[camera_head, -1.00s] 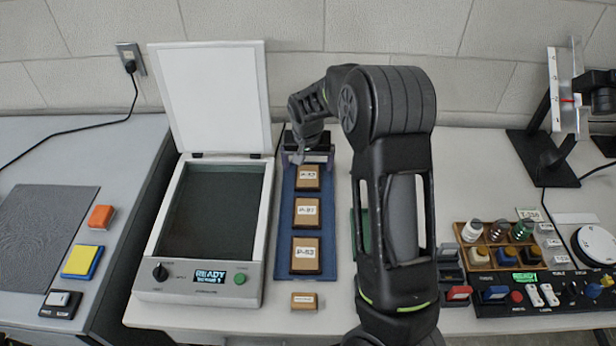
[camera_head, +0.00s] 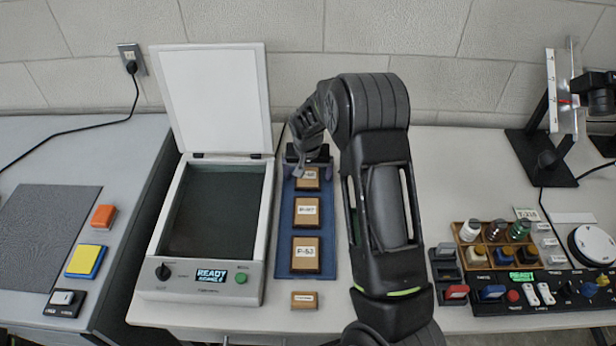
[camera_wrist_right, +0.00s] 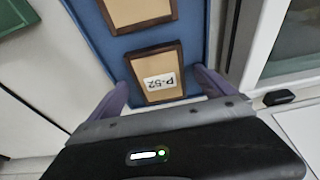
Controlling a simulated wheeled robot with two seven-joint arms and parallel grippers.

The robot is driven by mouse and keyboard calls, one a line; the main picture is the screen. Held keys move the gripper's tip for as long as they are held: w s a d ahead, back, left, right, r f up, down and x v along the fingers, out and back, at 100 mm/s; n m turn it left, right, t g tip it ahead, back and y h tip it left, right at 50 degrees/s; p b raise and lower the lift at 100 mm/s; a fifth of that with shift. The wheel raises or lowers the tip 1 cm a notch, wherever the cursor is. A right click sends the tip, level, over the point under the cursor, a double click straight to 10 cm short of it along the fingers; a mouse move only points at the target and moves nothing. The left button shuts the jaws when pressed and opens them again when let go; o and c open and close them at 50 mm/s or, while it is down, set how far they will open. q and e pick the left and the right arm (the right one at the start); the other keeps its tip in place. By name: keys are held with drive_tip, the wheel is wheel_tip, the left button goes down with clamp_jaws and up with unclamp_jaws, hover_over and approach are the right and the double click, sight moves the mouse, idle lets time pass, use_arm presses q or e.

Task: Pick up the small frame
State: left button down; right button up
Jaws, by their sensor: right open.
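Three brown-edged frames with tan faces and white labels lie in a row on a blue tray (camera_head: 285,262). The smallest, the small frame (camera_head: 307,184), is at the far end. In the right wrist view the small frame (camera_wrist_right: 153,66) reads P-52. My right gripper (camera_head: 309,170) is over the far end of the tray. Its jaws are open, with one purple-grey finger on each side of the small frame, and nothing is gripped. Whether the fingers touch it I cannot tell. The gripper hides its far edge. My left gripper is not in view.
The middle frame (camera_head: 307,212) and the nearest frame (camera_head: 306,254) lie nearer on the tray. An open-lidded scanner (camera_head: 254,230) stands close on the left. A small tan block (camera_head: 304,300) lies in front of the tray. A bottle rack (camera_head: 463,240) stands to the right.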

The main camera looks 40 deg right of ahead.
sight(308, 177)
drive_tip(key=shift+c, duration=0.3)
drive_tip(key=c, duration=1.4)
drive_tip(key=shift+r, duration=0.15)
drive_tip(key=shift+c, duration=0.2)
wheel_tip(308, 177, up, 10)
drive_tip(key=b, duration=0.1)
drive_tip(key=shift+b, duration=0.3)
